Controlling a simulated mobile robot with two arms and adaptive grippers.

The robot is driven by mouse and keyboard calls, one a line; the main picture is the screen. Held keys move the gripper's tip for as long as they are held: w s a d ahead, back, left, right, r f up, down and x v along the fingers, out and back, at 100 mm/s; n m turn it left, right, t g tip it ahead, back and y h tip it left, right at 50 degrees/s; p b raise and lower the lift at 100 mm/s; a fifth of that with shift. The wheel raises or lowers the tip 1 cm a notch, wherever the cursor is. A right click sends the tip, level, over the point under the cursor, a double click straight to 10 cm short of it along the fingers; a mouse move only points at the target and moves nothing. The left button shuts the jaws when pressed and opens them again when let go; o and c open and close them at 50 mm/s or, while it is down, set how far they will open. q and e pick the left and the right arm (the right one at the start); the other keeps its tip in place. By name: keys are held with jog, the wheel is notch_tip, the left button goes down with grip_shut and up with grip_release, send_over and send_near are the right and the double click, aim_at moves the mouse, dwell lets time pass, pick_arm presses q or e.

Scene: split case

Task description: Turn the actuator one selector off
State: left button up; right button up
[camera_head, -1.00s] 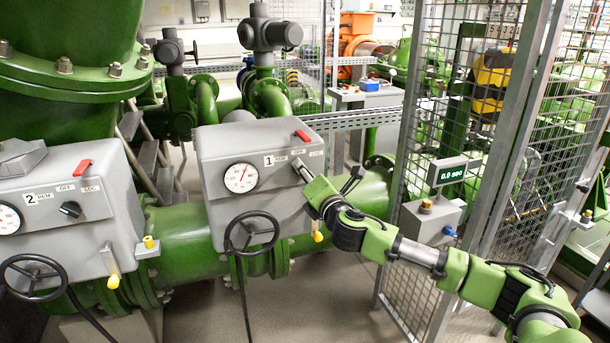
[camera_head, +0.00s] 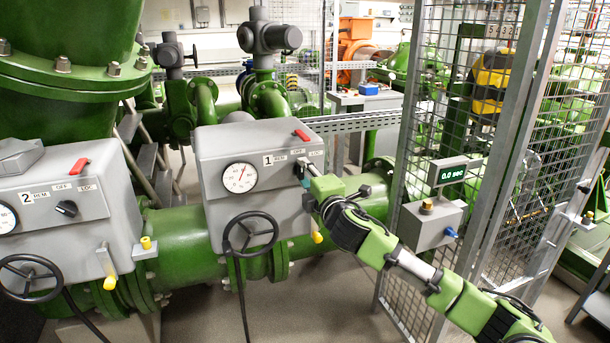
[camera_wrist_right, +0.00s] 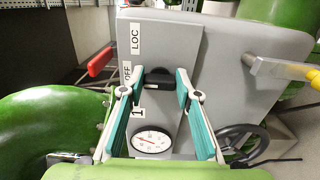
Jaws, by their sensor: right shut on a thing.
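Which mark the selector points at is not clear. My left gripper is not in view.
A second grey box (camera_head: 60,235) labelled 2, with its own black selector (camera_head: 66,208), stands at the left. A black handwheel (camera_head: 250,232) sits below box one. A mesh fence (camera_head: 430,100) and a box with a display (camera_head: 454,171) stand to the right.

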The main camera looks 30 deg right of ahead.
dwell(0.4)
jog(key=o, duration=1.1)
jog(key=shift+s, duration=0.1)
jog(key=v, duration=1.2)
jog(key=shift+d+f, duration=0.1)
